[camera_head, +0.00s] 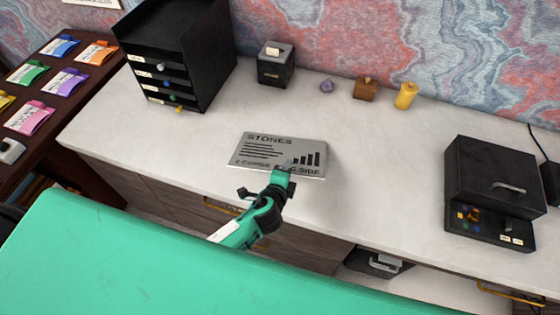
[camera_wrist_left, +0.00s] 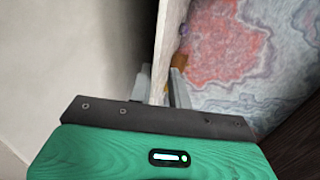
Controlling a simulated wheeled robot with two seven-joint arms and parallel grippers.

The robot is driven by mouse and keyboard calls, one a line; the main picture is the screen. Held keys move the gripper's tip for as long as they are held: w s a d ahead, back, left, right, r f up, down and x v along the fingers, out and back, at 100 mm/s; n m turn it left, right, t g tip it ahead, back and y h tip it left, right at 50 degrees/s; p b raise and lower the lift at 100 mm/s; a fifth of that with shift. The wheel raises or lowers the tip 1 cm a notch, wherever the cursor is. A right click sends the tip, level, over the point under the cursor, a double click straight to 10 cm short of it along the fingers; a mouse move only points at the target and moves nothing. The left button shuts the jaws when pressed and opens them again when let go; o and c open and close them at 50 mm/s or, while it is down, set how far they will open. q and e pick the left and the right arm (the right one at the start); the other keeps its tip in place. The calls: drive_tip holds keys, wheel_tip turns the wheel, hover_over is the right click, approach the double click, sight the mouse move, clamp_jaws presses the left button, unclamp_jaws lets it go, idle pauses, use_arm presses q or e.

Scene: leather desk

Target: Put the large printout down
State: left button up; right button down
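The large printout (camera_head: 262,150) is a grey sheet headed "STONES" with text lines and a small bar chart. In the head view it is over the middle of the white desk top, its printed face up toward the camera. My left gripper (camera_head: 284,168) is at its near edge, right of centre. In the left wrist view the printout's pale edge (camera_wrist_left: 169,40) runs between the two fingers of the gripper (camera_wrist_left: 160,88), which are shut on it. I cannot tell whether the printout touches the desk. My right gripper is not in view.
The white desk top (camera_head: 385,155) is clear around the printout. A black drawer tray (camera_head: 205,60), a small black box (camera_head: 276,68), a purple stone (camera_head: 326,86), a wooden block (camera_head: 365,89) and a yellow cylinder (camera_head: 405,96) stand along the back. A black cabinet (camera_head: 495,180) stands right.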

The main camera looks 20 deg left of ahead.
use_arm(q)
drive_tip(key=shift+s+r, duration=0.1)
drive_tip(key=shift+s, duration=0.05)
drive_tip(key=p+v, duration=0.2)
drive_tip(key=v, duration=0.5)
drive_tip(key=shift+s, duration=0.35)
drive_tip(key=shift+r, duration=0.1)
wheel_tip(320, 180, up, 7)
drive_tip(key=s+p, duration=0.3)
drive_tip(key=p, duration=0.3)
drive_tip(key=shift+p, duration=0.3)
